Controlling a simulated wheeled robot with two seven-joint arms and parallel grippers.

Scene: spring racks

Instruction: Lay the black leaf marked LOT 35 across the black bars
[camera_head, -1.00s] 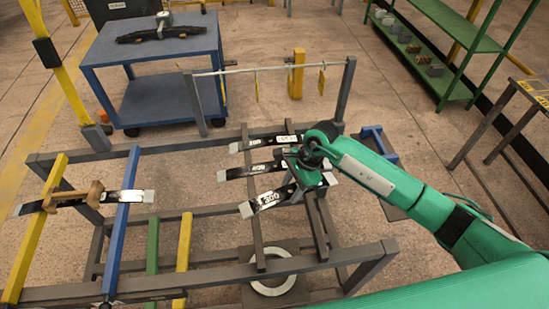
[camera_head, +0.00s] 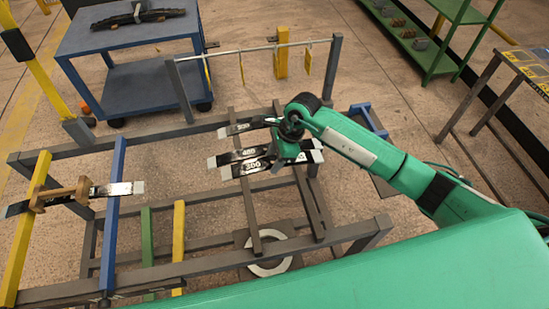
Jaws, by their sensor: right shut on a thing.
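My right gripper (camera_head: 283,160) is shut on a black leaf (camera_head: 250,167) with pale ends and white figures that look like 300. It holds this leaf over the two black bars (camera_head: 252,212), close beside another black leaf (camera_head: 240,155) that looks marked 400. I cannot tell whether the held leaf touches the bars. A third black leaf (camera_head: 238,128) lies across the bars farther back, partly hidden by my arm. I cannot read LOT 35 on any leaf. My left gripper is out of view.
On the left of the rack, a leaf with a brown clamp (camera_head: 60,194) spans a yellow bar (camera_head: 26,230) and a blue bar (camera_head: 115,185). A crossbar with hanging yellow tags (camera_head: 305,66) stands behind. The black bars' near part is bare.

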